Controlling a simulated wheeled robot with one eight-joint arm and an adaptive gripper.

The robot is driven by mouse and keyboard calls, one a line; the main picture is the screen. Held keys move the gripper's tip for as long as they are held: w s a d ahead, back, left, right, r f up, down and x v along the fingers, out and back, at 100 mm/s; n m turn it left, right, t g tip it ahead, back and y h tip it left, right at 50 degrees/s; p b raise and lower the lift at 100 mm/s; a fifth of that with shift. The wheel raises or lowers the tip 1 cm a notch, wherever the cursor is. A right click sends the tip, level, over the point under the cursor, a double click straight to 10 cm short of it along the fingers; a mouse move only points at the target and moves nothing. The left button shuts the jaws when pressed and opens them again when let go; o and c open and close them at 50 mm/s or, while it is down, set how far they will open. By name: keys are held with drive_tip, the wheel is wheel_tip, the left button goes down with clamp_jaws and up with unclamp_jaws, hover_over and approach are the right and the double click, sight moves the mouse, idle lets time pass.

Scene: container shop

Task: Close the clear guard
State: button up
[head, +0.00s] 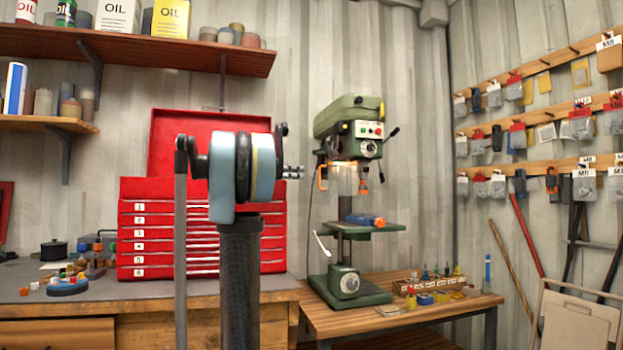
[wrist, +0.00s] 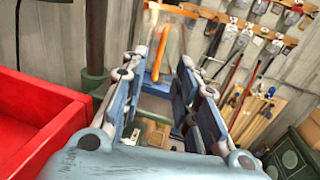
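The green drill press (head: 347,118) stands on the wooden bench right of centre in the head view. Its clear guard (head: 344,179) hangs below the drill head, with an orange handle (head: 322,178) on its left side. My gripper (head: 300,172) points right toward the guard, left of the handle in the head view. In the wrist view, my gripper (wrist: 164,68) is open, its fingers apart with nothing held. The orange handle (wrist: 159,53) shows beyond and between the fingertips, with part of the clear guard (wrist: 176,28) behind it. I cannot see any contact.
A red tool chest (head: 150,226) stands behind my arm; its red edge (wrist: 38,110) shows close at the wrist view's left. A blue and orange item (head: 365,220) lies on the drill table. Small bottles and a wooden rack (head: 428,285) are on the bench.

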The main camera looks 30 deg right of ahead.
sight(333, 179)
drive_tip(key=d, duration=0.8)
drive_tip(key=shift+s+d, duration=0.15)
drive_tip(key=shift+d, duration=0.05)
clamp_jaws()
